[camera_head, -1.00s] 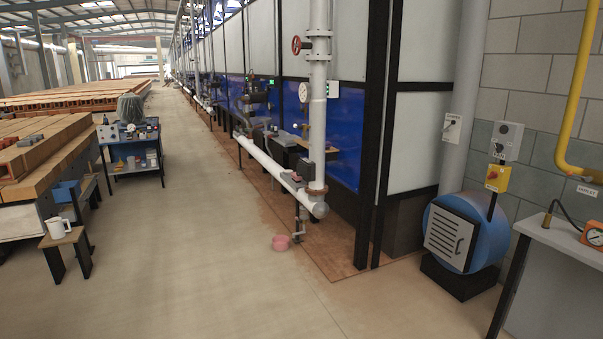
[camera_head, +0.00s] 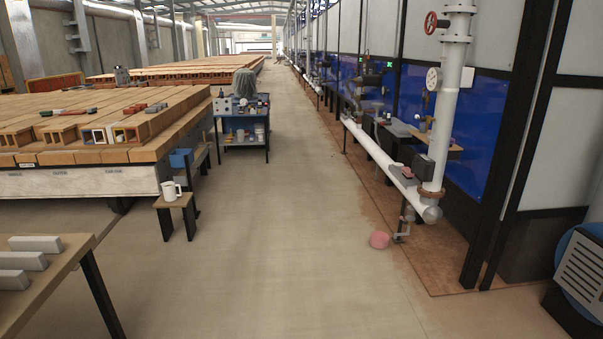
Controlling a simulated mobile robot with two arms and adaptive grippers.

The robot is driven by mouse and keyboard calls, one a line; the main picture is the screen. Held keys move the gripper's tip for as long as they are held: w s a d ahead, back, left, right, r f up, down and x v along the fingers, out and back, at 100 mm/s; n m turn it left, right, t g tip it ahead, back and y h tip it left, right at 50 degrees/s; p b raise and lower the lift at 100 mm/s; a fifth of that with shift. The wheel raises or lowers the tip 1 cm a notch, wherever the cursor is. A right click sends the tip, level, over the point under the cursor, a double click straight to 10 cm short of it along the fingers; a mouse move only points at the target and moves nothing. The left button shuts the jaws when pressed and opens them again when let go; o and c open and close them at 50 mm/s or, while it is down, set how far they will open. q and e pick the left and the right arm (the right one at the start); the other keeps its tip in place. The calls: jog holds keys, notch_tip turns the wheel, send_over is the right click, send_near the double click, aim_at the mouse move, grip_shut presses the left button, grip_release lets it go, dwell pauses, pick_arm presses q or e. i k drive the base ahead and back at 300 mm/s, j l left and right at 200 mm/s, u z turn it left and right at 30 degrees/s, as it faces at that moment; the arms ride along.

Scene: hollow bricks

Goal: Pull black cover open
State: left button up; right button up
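Neither of my grippers is in view. I cannot tell which thing is the black cover. One dark candidate is a black box-like part (camera_head: 418,164) on the low end of the white pipe (camera_head: 376,152), at right of centre. Another dark part (camera_head: 371,83) sits higher up on the blue-panelled machine (camera_head: 480,118). Both are small and far off, so I cannot tell whether either is a cover or whether it is open.
A long brick-laden table (camera_head: 90,180) stands at left, with a white mug (camera_head: 170,190) on a stool (camera_head: 178,202). A blue cart (camera_head: 243,142) stands behind. The aisle floor (camera_head: 290,220) is clear.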

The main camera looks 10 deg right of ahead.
aim_at(417, 166)
jog(key=i+z, duration=0.1)
jog(key=i, duration=1.25)
jog(key=i+z, duration=0.15)
jog(key=i, duration=0.55)
jog(key=i+j, duration=0.15)
jog(key=i, duration=0.5)
jog(key=i+j+z, duration=0.15)
jog(key=i, duration=0.5)
